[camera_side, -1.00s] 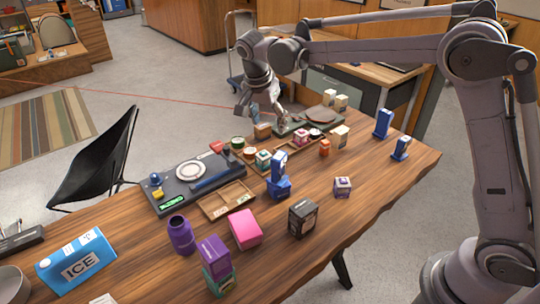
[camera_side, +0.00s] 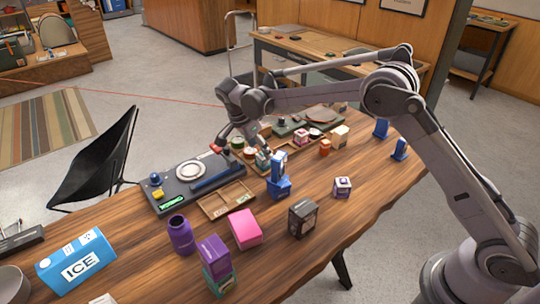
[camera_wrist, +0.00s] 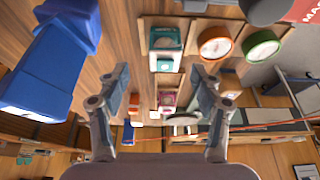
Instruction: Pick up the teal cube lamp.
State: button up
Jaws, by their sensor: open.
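The teal cube lamp (camera_wrist: 165,38), a small teal and white cube, sits in a wooden tray at the top middle of the wrist view. In the side view the teal cube (camera_side: 262,160) is partly hidden by my gripper and the blue items. My gripper (camera_side: 245,144) hangs above that row of small goods with its fingers spread. In the wrist view my gripper (camera_wrist: 162,76) is open and empty, its two fingers apart, with the cube seen beyond the gap between the tips.
A tall blue item (camera_wrist: 50,60) stands left of the cube, and orange (camera_wrist: 214,42) and green (camera_wrist: 262,48) round tins stand right. The table's right front is mostly clear.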

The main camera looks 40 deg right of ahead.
aim_at(264, 160)
jog(key=shift+w+x, duration=0.15)
jog(key=shift+x, duration=1.15)
jog(key=shift+w+x, duration=0.15)
jog(key=shift+x, duration=1.15)
jog(key=shift+d, duration=0.2)
jog(key=c, duration=1.3)
